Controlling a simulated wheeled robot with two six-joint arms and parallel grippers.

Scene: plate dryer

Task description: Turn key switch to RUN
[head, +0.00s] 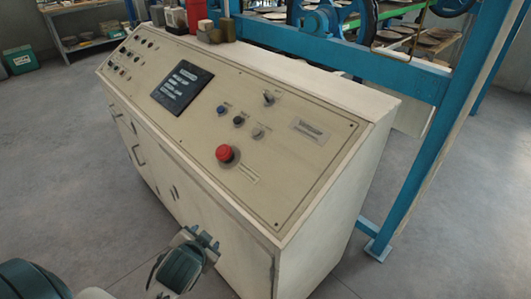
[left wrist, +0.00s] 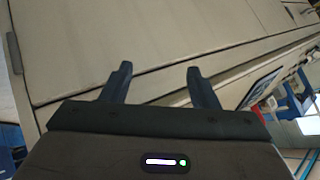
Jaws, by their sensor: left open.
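The key switch (head: 268,98) is a small metal knob with a lever at the upper right part of the sloped beige panel (head: 310,170). Its label is too small to read, so I cannot tell its position. My left gripper (head: 204,237) is low in front of the cabinet's front face, well below and to the left of the switch in the head view. In the left wrist view the left gripper (left wrist: 158,76) is open and empty, its two fingers apart against the beige cabinet. My right gripper is not in view.
A red mushroom button (head: 225,153) stands up from the panel between my left gripper and the key switch. Small buttons (head: 239,121) and a dark screen (head: 182,84) are nearby. A blue frame post (head: 415,170) rises at the right. Small containers (head: 195,14) sit on the top edge.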

